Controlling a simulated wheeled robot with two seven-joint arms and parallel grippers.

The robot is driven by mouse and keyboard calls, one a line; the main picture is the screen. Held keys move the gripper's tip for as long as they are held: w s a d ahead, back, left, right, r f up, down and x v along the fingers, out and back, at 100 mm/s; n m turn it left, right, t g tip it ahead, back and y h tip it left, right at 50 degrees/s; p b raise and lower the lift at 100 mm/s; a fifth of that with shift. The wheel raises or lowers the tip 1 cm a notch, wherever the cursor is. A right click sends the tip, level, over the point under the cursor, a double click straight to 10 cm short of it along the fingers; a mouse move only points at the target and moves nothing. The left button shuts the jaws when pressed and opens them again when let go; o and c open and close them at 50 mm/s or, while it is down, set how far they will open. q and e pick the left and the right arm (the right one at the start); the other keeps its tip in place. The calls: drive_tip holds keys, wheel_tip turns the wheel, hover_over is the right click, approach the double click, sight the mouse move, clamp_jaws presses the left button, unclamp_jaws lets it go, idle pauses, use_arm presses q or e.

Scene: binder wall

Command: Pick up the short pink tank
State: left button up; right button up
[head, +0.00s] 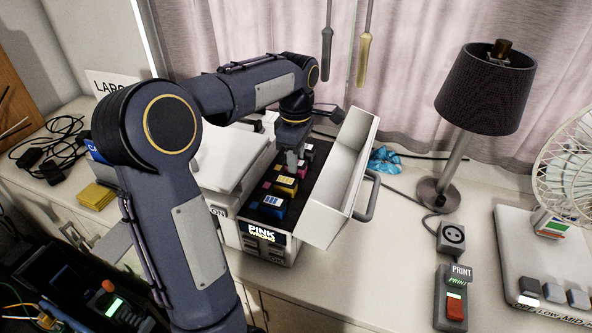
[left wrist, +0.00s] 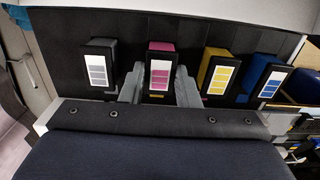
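The pink tank (left wrist: 160,66) stands in a row in the printer's dark bay, between a black tank (left wrist: 99,66) and a yellow tank (left wrist: 215,72). It has a black front with a pale label of pink bars. In the head view it is partly hidden by my left gripper (head: 292,160), which points down into the bay. In the left wrist view the grey fingers of my left gripper (left wrist: 160,88) stand apart, one on each side of the pink tank. I see no clear lift of the tank. My right gripper is not in view.
A blue tank (left wrist: 265,76) stands beyond the yellow one. The printer's raised lid (head: 345,180) stands close to the right of the bay. Its display (head: 264,233) reads "PINK WRONG". A lamp (head: 480,95) and a print button box (head: 452,298) stand further right.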

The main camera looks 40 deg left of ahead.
use_arm(q)
drive_tip(key=c, duration=0.4)
drive_tip(key=shift+o, duration=0.2)
drive_tip(key=shift+r, duration=0.1)
drive_tip(key=shift+w+r, duration=0.1)
drive_tip(key=shift+r, duration=0.45)
drive_tip(key=s+d+r+b, duration=0.3)
drive_tip(key=s+d+r, duration=0.5)
drive_tip(key=s+r, duration=0.3)
drive_tip(key=shift+s+r, duration=0.4)
drive_tip(key=shift+r, duration=0.1)
drive_tip(key=shift+r+p, duration=2.4)
drive_tip(key=shift+p, duration=0.25)
